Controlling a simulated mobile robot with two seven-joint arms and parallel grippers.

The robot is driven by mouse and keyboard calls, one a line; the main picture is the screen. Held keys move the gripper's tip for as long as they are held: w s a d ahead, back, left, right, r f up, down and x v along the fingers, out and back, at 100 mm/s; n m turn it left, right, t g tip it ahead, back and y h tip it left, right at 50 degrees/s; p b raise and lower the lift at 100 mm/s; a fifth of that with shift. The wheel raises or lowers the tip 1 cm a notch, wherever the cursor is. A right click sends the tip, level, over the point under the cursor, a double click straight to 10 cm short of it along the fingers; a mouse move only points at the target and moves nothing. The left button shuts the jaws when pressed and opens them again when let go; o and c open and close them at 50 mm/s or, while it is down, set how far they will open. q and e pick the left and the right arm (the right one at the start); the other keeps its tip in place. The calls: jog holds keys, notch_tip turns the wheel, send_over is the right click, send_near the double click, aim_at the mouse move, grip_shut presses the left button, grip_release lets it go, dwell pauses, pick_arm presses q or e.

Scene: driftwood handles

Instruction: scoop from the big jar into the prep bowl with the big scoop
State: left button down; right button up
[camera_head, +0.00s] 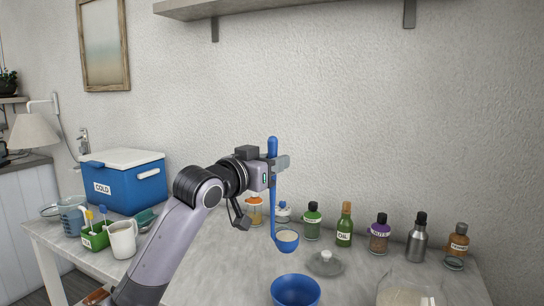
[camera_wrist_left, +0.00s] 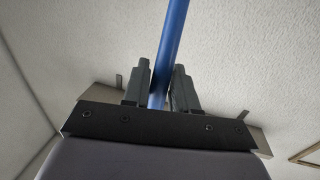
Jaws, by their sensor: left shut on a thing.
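My left gripper (camera_head: 279,165) is shut on the upright handle of the big blue scoop (camera_head: 273,205). In the left wrist view the blue handle (camera_wrist_left: 169,50) runs between the two dark fingers (camera_wrist_left: 160,88). The scoop's cup hangs low, with pale contents showing in it. The blue prep bowl (camera_head: 295,292) stands on the table below and in front of the cup, apart from it in the picture. A big clear jar (camera_head: 408,283) with pale contents stands at the lower right, partly cut off by the frame. My right gripper is out of view.
A glass lid (camera_head: 326,263) lies on the table (camera_head: 225,270) between bowl and bottles. Several labelled bottles, including a green oil bottle (camera_head: 345,227), line the back. A blue cold box (camera_head: 137,185), a white pitcher (camera_head: 123,240) and a green caddy (camera_head: 95,238) stand left.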

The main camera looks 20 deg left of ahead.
aim_at(275, 197)
pick_arm(q)
jog(key=shift+d+f, duration=0.15)
jog(key=shift+d, duration=0.05)
jog(key=shift+f, duration=2.1)
jog(key=s+d+f+m+t+h+b, duration=0.1)
jog(key=s+d+f+m+h+b, duration=0.3)
jog(key=s+d+m+b, duration=0.25)
jog(key=s+d+f+m+t+h+b, duration=0.2)
jog(key=s+d+f+m+h+b, duration=0.25)
jog(key=s+m, duration=0.35)
notch_tip(275, 197, down, 12)
jog(key=d+m+g+h+b, duration=0.2)
jog(key=m+g+h+b, duration=0.7)
jog(key=m+b, duration=0.5)
jog(key=shift+s+f+m+g, duration=0.3)
jog(key=shift+m+g, duration=0.3)
jog(key=shift+m, duration=2.15)
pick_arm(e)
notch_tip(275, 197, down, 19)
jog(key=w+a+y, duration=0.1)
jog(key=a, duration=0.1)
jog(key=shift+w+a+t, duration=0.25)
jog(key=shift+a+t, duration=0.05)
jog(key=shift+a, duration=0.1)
